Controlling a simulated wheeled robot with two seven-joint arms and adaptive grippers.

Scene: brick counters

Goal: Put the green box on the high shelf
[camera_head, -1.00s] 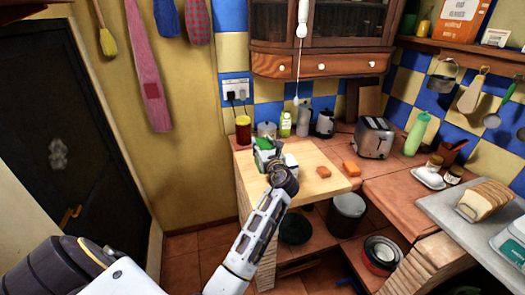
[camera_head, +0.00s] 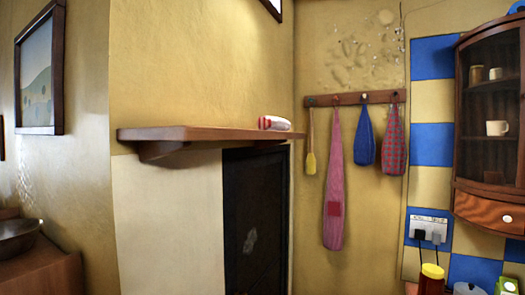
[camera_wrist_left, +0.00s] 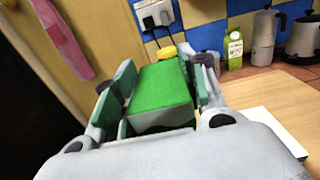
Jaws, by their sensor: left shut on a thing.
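In the left wrist view, the green box (camera_wrist_left: 163,92), with a green top and pale sides, sits between the fingers of my left gripper (camera_wrist_left: 158,82). The gripper is shut on it, with one green-padded finger at each side. Whether the box touches the counter cannot be told. The high shelf (camera_head: 190,134) is a brown wooden board on the yellow wall in the head view, left of centre above the dark door. A small pale object with a red part (camera_head: 274,123) sits at its right end. Neither gripper shows in the head view.
The dark door (camera_head: 255,215) stands below the shelf. Cloths and a brush hang from a peg rail (camera_head: 350,98) to the right, beside a wall cabinet (camera_head: 490,120).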

